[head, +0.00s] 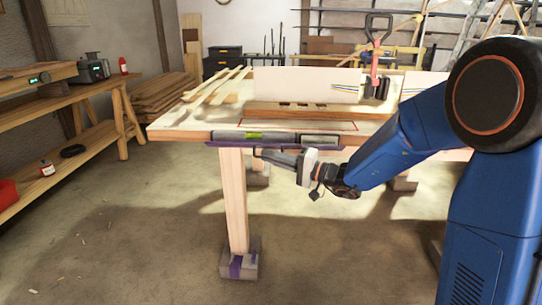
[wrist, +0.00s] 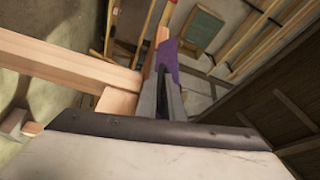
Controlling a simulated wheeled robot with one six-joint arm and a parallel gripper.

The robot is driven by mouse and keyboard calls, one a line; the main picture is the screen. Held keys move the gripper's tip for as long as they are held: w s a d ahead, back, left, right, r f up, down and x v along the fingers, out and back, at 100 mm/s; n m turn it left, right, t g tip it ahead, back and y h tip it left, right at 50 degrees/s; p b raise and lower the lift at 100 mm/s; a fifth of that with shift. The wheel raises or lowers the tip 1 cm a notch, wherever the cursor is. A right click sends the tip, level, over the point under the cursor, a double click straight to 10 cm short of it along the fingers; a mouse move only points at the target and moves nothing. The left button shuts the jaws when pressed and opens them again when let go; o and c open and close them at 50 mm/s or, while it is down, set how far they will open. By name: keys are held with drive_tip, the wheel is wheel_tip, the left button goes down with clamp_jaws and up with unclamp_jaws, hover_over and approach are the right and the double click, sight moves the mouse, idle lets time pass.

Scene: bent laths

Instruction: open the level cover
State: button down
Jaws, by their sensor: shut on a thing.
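A purple strip (head: 215,145) runs just below the level; purple also shows ahead of the fingers in the wrist view (wrist: 168,55). My gripper (head: 258,152) reaches in from the right, its tips at the level's lower edge. The fingers, also in the wrist view (wrist: 168,82), are close together. They hide what lies between them; the grip looks to be on the cover.
The workbench (head: 180,128) carries wooden laths (head: 220,85), a slotted wooden block (head: 300,109) and a red clamp (head: 376,55). A wooden leg (head: 234,200) stands close left of my gripper.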

idle(0.3)
drive_tip(key=c, duration=2.2)
unclamp_jaws()
drive_tip(key=v, duration=1.7)
drive_tip(key=shift+s+d+f, duration=0.1)
drive_tip(key=shift+d+f, duration=0.1)
drive_tip(key=shift+f, duration=0.05)
